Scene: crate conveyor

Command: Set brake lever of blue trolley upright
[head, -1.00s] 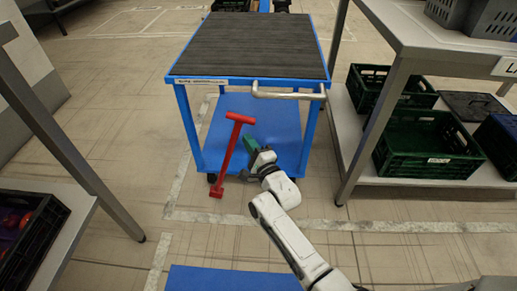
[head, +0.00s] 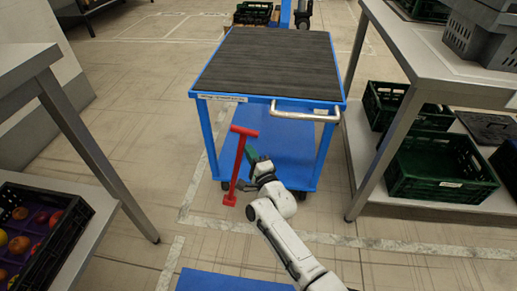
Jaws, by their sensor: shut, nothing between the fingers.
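The blue trolley (head: 325,116) stands ahead with a dark ribbed top and a silver push handle (head: 305,113) on its near side. Its red brake lever (head: 238,167) has a T-shaped top and a small red foot, at the trolley's near left. The lever is near vertical in the picture, its top leaning slightly right.
Steel tables stand left (head: 38,52) and right (head: 430,60). A crate of fruit (head: 80,222) is at lower left. Green crates (head: 440,185) sit on the right table's lower shelf. Floor between the left table and the trolley is clear.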

